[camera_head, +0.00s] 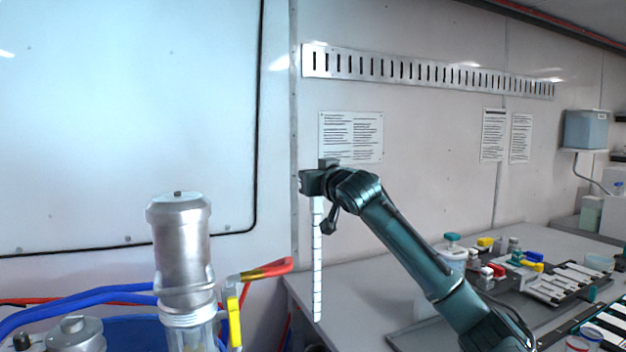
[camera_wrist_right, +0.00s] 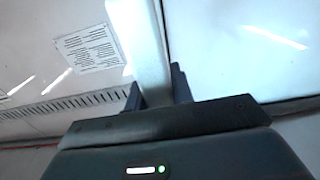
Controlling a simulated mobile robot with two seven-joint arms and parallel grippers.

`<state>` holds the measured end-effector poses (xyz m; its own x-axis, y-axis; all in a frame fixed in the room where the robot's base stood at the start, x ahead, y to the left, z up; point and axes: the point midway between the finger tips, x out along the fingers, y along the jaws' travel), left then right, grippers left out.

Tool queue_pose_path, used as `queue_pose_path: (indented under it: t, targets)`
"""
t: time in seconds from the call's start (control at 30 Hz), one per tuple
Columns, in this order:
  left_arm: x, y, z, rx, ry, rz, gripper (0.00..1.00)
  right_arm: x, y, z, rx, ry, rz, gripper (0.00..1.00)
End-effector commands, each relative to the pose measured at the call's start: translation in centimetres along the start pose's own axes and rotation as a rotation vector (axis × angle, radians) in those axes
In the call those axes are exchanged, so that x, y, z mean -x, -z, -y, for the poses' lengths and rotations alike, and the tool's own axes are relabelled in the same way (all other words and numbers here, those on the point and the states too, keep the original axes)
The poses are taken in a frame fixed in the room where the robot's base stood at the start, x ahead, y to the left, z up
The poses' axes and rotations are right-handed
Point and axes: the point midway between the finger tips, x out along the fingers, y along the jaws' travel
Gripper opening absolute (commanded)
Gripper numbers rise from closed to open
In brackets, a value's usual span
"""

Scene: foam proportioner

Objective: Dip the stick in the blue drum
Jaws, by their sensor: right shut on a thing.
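My right gripper (camera_head: 318,186) is shut on the top of a white stick (camera_head: 317,265) with dark graduation marks. The stick hangs nearly upright, its lower end in front of the grey table's left end. In the right wrist view the stick (camera_wrist_right: 138,40) rises pale and blurred between the fingers of the gripper (camera_wrist_right: 158,88). The blue drum (camera_head: 130,335) shows only in part at the lower left, behind metal fittings and hoses. The stick is to the right of the drum and apart from it. My left gripper is not in view.
A metal cylinder (camera_head: 180,245) stands in front of the drum, with a red-and-yellow handle (camera_head: 265,270) and blue hoses (camera_head: 80,300) beside it. The grey table (camera_head: 345,300) carries bottles and trays at right. A slotted rail (camera_head: 430,75) runs along the wall.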

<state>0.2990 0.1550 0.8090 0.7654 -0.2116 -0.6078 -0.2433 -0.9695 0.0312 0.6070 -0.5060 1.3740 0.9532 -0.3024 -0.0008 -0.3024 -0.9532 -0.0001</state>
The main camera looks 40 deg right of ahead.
Motion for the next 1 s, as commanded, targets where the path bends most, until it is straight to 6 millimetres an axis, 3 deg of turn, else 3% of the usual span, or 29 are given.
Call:
queue_pose_path:
  t: [0.13, 1.0]
  targets:
    - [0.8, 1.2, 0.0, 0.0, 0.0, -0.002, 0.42, 0.0, 2.1, 0.0, -0.002, 0.001, -0.002, 0.0]
    - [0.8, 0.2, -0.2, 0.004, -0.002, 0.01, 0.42, 0.0, 10.1, 0.0, -0.002, 0.001, -0.003, 0.0]
